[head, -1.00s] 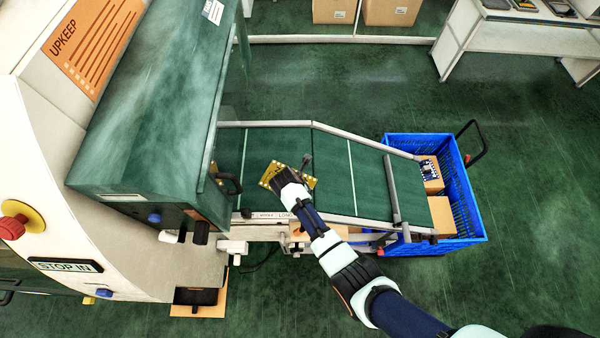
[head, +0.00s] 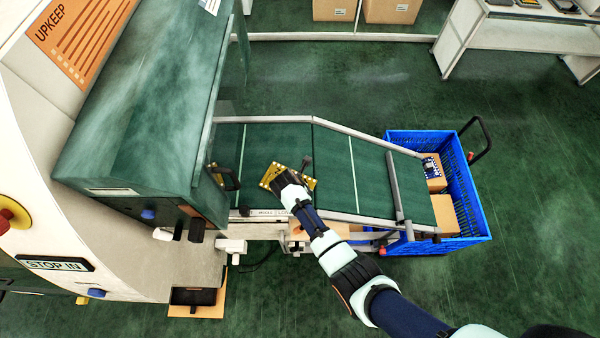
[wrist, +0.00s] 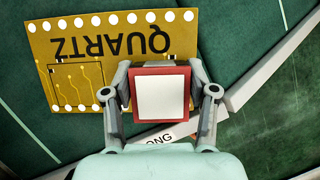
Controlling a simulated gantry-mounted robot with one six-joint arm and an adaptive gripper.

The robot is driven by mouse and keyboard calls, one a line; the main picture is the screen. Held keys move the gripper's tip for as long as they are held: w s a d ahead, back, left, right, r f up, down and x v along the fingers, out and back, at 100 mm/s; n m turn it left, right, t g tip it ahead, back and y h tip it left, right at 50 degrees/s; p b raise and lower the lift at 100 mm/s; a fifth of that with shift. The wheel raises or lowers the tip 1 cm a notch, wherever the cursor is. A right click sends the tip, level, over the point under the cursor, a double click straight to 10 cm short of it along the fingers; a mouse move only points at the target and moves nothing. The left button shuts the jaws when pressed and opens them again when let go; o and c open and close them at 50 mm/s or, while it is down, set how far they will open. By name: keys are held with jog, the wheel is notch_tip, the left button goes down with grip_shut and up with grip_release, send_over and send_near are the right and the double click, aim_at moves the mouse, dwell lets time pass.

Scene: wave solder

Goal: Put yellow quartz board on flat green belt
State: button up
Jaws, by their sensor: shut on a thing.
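The yellow quartz board (head: 270,177) is over the flat part of the green belt (head: 262,145), near the belt's front rail. In the wrist view the board (wrist: 75,35) shows white dots along its edges and the word QUARTZ upside down. My gripper (head: 286,184) is at the board's near side. In the wrist view my gripper (wrist: 160,100) is shut around a red block with a white top (wrist: 162,97) at the board's edge. Whether the board touches the belt cannot be told. The fingers hide part of the board.
The belt's right part slopes down (head: 370,180) to a blue crate (head: 474,205) holding boxes and a blue board (head: 430,168). A small yellow thing (head: 216,174) shows beside that handle.

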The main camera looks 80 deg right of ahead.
jog(key=shift+f, duration=0.35)
jog(key=o, duration=1.5)
jog(key=shift+r, duration=0.1)
jog(key=v, duration=1.2)
